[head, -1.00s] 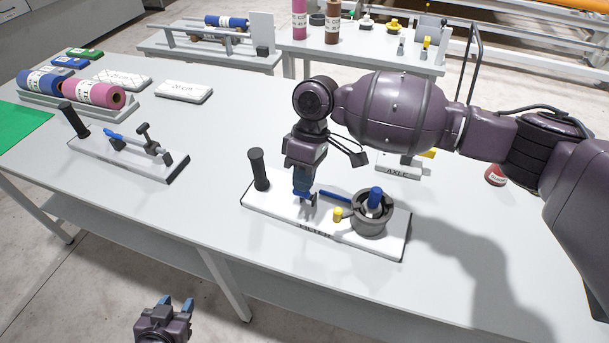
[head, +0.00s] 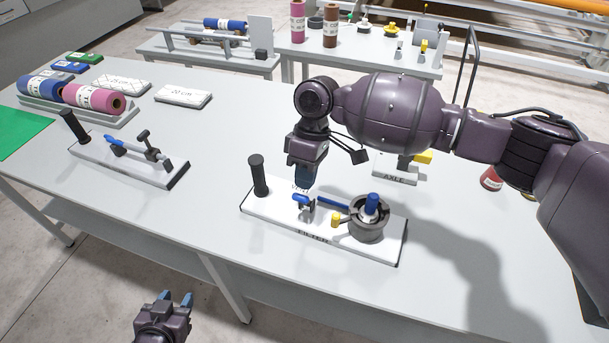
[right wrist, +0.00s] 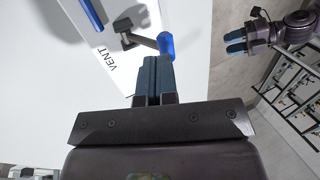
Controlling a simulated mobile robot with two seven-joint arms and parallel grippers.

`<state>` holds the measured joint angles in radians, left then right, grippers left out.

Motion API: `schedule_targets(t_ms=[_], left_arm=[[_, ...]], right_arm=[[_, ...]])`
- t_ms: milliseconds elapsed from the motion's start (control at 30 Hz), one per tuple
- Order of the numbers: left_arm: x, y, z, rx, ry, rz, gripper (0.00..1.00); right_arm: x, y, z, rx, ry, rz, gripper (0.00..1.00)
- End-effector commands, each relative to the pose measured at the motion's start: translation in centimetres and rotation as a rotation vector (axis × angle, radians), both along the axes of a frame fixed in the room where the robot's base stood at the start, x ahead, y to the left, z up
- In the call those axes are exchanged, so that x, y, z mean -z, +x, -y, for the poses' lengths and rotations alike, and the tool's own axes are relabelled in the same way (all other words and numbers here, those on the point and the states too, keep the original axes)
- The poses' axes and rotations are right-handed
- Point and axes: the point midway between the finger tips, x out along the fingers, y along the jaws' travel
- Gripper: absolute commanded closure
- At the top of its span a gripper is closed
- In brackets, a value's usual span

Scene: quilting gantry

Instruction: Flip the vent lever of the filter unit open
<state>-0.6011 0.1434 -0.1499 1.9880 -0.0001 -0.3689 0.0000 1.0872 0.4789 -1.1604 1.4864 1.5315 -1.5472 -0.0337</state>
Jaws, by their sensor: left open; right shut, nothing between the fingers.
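The filter unit (head: 262,213) is a white base plate with a black upright handle, a long blue lever (head: 333,203) and a grey cup with a blue knob. Its vent lever (head: 303,201), a short dark arm with a blue end, sits near the plate's middle. It also shows in the right wrist view (right wrist: 166,45), beside the printed word VENT. My right gripper (head: 303,185) is shut and empty, pointing down just above the blue end; I cannot tell whether they touch. My left gripper (head: 176,300) is open and empty, low in front of the table.
A similar white fixture (head: 130,160) with a black handle and blue lever stands to the left. An AXLE block (head: 394,174) lies behind my right arm. A rack of blue and pink rolls (head: 95,97) is at the far left. The table between the two fixtures is clear.

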Motion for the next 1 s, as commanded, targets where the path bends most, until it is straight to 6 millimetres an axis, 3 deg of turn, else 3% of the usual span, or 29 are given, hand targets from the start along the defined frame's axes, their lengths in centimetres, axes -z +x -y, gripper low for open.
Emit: schedule_targets(t_ms=[33, 233, 700, 1000], left_arm=[[-1.2, 0.1, 0.0, 0.0, 0.0, 0.005, 0.57], [-3.3, 0.1, 0.0, -0.001, -0.001, 0.009, 0.57], [-2.2, 0.0, 0.0, -0.001, 0.0, 0.004, 0.57], [-2.3, 0.3, 0.0, 0.001, 0.0, 0.01, 0.57]], right_arm=[[-1.1, -0.1, -0.1, 0.0, 0.001, 0.003, 1.0], [-2.8, -0.3, -0.2, 0.0, 0.004, 0.003, 1.0], [-10.6, 1.8, 0.6, 0.001, 0.006, 0.005, 1.0], [-12.1, 2.1, 0.8, 0.0, 0.005, 0.004, 1.0]])
